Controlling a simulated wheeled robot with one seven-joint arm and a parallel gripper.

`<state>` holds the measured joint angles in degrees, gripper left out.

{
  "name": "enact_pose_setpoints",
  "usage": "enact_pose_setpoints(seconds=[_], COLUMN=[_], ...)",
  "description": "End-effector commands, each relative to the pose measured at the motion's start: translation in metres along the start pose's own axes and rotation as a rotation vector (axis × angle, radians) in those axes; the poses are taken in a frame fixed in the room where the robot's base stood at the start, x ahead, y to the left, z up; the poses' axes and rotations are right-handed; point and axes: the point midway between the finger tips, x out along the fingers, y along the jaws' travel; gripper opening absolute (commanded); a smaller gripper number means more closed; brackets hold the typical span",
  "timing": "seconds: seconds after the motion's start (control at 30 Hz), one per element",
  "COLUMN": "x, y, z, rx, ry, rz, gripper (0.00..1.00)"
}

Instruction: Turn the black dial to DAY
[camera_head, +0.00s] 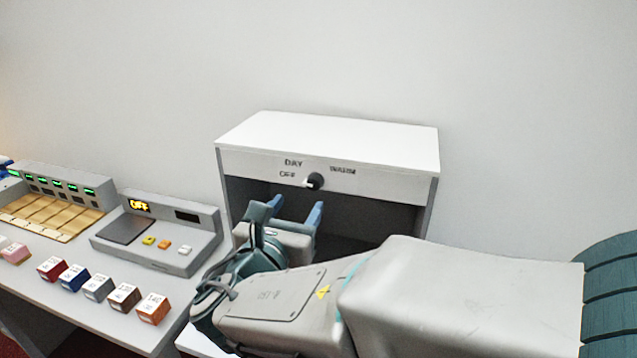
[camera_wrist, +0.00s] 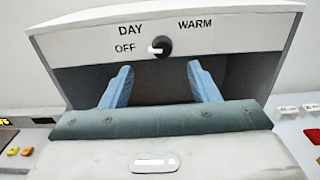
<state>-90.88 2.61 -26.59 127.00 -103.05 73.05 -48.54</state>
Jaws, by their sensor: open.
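The black dial (camera_head: 316,181) is on the white front strip of a box-shaped light booth (camera_head: 335,137). Around it are the labels OFF, DAY and WARM. In the wrist view the dial (camera_wrist: 161,46) has a white pointer mark on its left side, towards OFF; DAY is up and left of it, WARM up and right. My gripper (camera_head: 296,210) is open and empty, in front of the booth and a little below the dial. In the wrist view its two blue fingers (camera_wrist: 160,72) stand apart below the dial, left and right of it, not touching it.
The booth's dark hollow lies below the strip, behind my fingers. Left of it on the grey counter is a device (camera_head: 160,232) with a lit OFF display and several buttons. Several labelled colour cubes (camera_head: 98,287) stand in front. A wooden-slotted rack (camera_head: 50,212) is at far left.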

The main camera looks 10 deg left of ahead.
Motion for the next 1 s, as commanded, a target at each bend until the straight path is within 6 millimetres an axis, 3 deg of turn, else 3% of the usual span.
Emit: enact_pose_setpoints(seconds=[0.1,0.33,0.77,0.93,1.0], x=[0.026,0.06,0.07,0.07,0.07], y=[-0.001,-0.001,-0.001,-0.001,-0.001], z=[0.001,0.0,0.0,0.0,0.0], rx=[-0.002,-0.001,0.002,0.002,0.001], ry=[-0.001,-0.001,0.0,0.001,0.001], rz=[-0.004,-0.003,-0.001,-0.001,-0.001], gripper=[0.55,0.55,0.55,0.1,0.1])
